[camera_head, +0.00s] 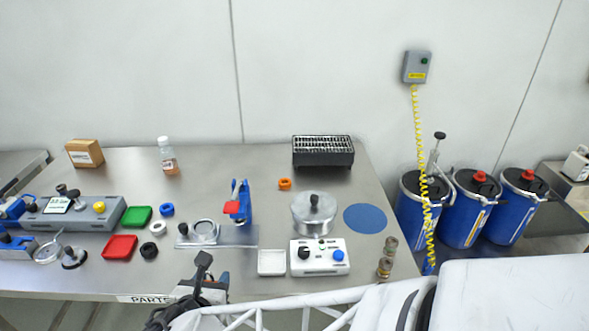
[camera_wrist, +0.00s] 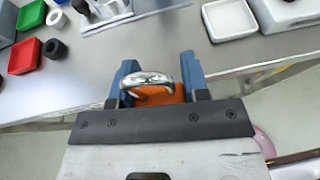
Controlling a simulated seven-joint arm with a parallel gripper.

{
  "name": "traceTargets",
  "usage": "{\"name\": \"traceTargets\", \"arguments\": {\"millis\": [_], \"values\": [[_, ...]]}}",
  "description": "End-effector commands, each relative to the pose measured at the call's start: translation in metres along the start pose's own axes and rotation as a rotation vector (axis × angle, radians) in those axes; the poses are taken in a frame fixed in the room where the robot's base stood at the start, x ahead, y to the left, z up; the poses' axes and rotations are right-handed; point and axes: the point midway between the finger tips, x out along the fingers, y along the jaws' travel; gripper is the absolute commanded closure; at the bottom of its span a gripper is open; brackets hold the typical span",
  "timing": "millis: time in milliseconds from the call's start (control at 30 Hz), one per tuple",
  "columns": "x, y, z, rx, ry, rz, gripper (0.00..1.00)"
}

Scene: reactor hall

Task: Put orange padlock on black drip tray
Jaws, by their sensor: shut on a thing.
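The orange padlock (camera_wrist: 172,98), with a silver shackle, is between the blue fingers of my gripper (camera_wrist: 160,72) in the wrist view. The gripper is shut on its body, and the shackle stands out between the fingertips. In the head view my gripper (camera_head: 210,283) is at the table's front edge, near the PARTS label, and the padlock cannot be made out there. The black drip tray (camera_head: 323,159), with a slatted metal grille on top, stands at the back right of the table, well away from my gripper. Nothing lies on its grille.
A silver lidded pot (camera_head: 314,213), a white control box (camera_head: 320,262) and a white square dish (camera_head: 271,262) stand between my gripper and the tray. A blue clamp-like tool (camera_head: 244,203) stands upright at mid-table. An orange ring (camera_head: 285,184) lies before the tray.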

Motion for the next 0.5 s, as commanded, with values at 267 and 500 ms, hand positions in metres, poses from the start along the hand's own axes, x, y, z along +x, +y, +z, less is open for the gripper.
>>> {"name": "traceTargets", "arguments": {"millis": [267,500], "values": [[-0.014,0.0,0.034,0.001,-0.001,0.001,0.84],[-0.032,0.0,0.077,0.002,-0.001,0.001,0.84]]}}
